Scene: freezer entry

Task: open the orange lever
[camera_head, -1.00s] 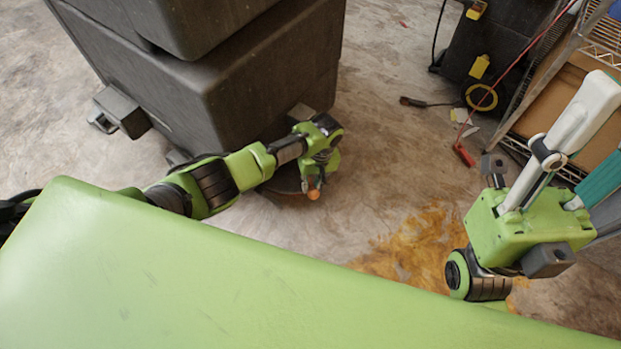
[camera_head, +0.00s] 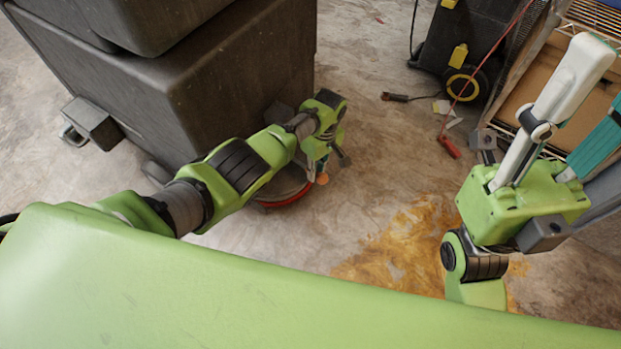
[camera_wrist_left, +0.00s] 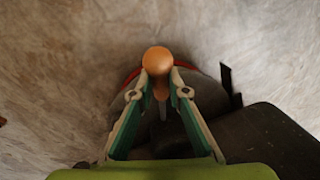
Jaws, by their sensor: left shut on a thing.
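The orange lever's round knob (camera_wrist_left: 157,60) sits between the fingertips of my left gripper (camera_wrist_left: 158,78) in the left wrist view. The fingers, teal inside and pale at the tips, converge and are shut on it. In the head view the orange knob (camera_head: 322,179) shows small below my left gripper (camera_head: 317,168), beside the dark boxes. A grey round part with a red rim (camera_head: 288,200) lies behind and under it; the lever's stem is mostly hidden. My right gripper (camera_head: 594,92) is at the right, its white and teal fingers pointing up, apart and empty.
Large dark boxes (camera_head: 225,100) stand close beside my left arm. A wire shelf with cardboard (camera_head: 545,85) is behind my right gripper. A red-handled tool (camera_head: 449,147) and an orange-brown stain (camera_head: 405,245) are on the floor. The middle floor is otherwise open.

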